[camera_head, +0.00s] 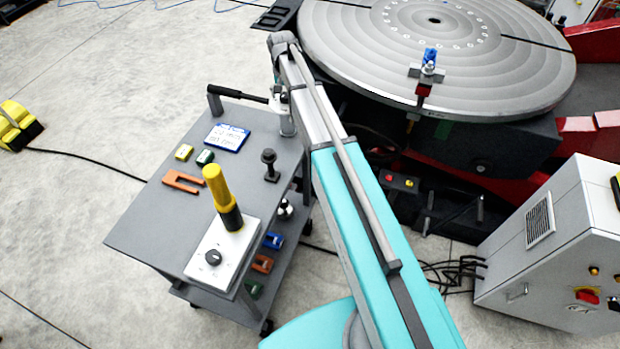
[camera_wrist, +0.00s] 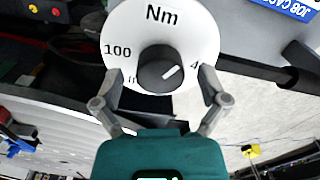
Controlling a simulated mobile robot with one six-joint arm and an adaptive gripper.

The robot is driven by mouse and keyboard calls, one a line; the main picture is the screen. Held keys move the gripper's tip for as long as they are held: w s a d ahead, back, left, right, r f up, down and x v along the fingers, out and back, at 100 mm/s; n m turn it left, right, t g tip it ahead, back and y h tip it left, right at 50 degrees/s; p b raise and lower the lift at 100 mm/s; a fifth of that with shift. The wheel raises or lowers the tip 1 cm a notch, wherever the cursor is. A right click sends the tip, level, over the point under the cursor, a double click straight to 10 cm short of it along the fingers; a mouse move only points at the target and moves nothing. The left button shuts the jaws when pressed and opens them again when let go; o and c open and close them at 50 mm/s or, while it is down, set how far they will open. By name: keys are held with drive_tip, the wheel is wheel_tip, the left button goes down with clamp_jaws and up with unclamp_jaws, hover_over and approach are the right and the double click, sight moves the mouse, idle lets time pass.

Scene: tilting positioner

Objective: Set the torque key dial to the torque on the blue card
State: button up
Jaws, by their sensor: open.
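The torque key (camera_head: 243,93) is a dark bar at the far edge of the grey cart, partly hidden by my arm. Its white dial face (camera_wrist: 135,35) fills the top middle of the wrist view, marked Nm, with 100 at left and a 4 at right, partly hidden. Its dark knob (camera_wrist: 155,64) has a white pointer line directed right and slightly up, roughly toward the 4. My gripper (camera_wrist: 162,78) is open, one finger on each side of the knob, apart from it. The blue card (camera_head: 227,137) lies on the cart; its writing is too small to read. Its corner shows in the wrist view (camera_wrist: 292,7).
The cart top (camera_head: 150,215) also holds an orange fork-shaped piece (camera_head: 182,182), small green and yellow blocks, a dark bolt (camera_head: 269,163) and a white box with a knob (camera_head: 213,257) and yellow-handled tool (camera_head: 219,190). The round positioner table (camera_head: 350,50) stands beyond my arm.

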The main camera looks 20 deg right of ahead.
sight(285, 95)
drive_tip(key=n, duration=0.5)
drive_tip(key=shift+n, duration=0.4)
wheel_tip(285, 95, up, 14)
drive_tip(key=p, duration=1.4)
drive_tip(key=s+f+m+b, duration=0.1)
drive_tip(key=s+f+b, duration=1.1)
drive_tip(key=s, duration=0.2)
drive_tip(key=s+f+b, duration=1.1)
drive_tip(key=s, duration=0.3)
drive_tip(key=shift+s+f+m+b, duration=0.35)
drive_tip(key=shift+m, duration=0.05)
drive_tip(key=shift+d, duration=0.1)
drive_tip(key=shift+s, duration=0.15)
